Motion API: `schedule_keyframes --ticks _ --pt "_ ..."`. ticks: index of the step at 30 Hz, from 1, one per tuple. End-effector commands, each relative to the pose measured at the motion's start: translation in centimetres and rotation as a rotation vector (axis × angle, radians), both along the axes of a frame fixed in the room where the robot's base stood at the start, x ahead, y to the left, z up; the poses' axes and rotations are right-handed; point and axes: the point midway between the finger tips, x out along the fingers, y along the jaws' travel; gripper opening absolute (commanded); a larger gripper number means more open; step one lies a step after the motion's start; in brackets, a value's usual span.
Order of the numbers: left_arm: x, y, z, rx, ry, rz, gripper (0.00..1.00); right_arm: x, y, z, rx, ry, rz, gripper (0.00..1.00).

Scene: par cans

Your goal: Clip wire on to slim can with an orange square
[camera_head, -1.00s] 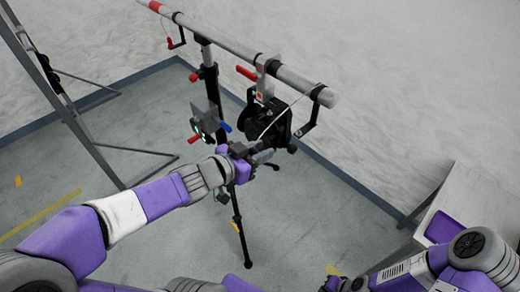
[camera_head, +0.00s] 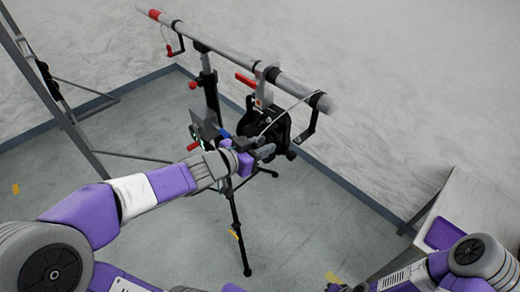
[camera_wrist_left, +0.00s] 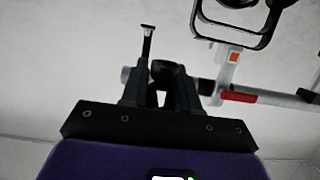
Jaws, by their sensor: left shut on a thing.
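The slim black can (camera_head: 280,128) hangs by a clamp from the grey bar (camera_head: 240,68). A small orange square (camera_head: 258,103) marks its clamp; the square also shows in the left wrist view (camera_wrist_left: 233,57). A thin pale wire (camera_head: 290,108) runs from near the bar's right end down to my left gripper (camera_head: 268,151). That gripper is at the can's front lower side and hides part of it. In the left wrist view its fingers (camera_wrist_left: 160,92) are shut on the wire's end, whose clip is hard to make out. My right gripper (camera_head: 342,287) is only partly visible at the bottom edge.
A tripod stand (camera_head: 238,215) holds the bar, with a grey box (camera_head: 204,122) on it left of my left gripper. A metal frame (camera_head: 60,105) stands at the left.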

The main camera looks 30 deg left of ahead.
Motion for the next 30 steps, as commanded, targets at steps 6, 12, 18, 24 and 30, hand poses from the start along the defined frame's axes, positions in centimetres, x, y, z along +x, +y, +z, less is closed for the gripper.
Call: schedule_keyframes --ticks 6,12,18,24,30 --pt "1.1 0.2 0.0 0.0 -0.001 -0.001 0.0 0.0 0.0 0.0 0.0 0.0 0.0 0.0" --pt "2.1 0.5 0.0 0.0 -0.001 0.0 0.0 0.0 0.0 0.2 0.0 0.0 0.0 0.0" --pt "3.0 0.8 0.0 -0.001 -0.001 0.0 0.0 0.0 0.0 0.3 0.0 0.0 0.0 0.0" --pt "4.0 1.0 0.0 -0.001 -0.001 0.0 0.0 0.0 0.0 0.5 0.0 0.0 0.0 0.0" --pt "5.0 1.3 0.0 0.0 -0.001 0.0 0.0 0.0 0.0 0.7 0.0 0.0 0.0 0.0"
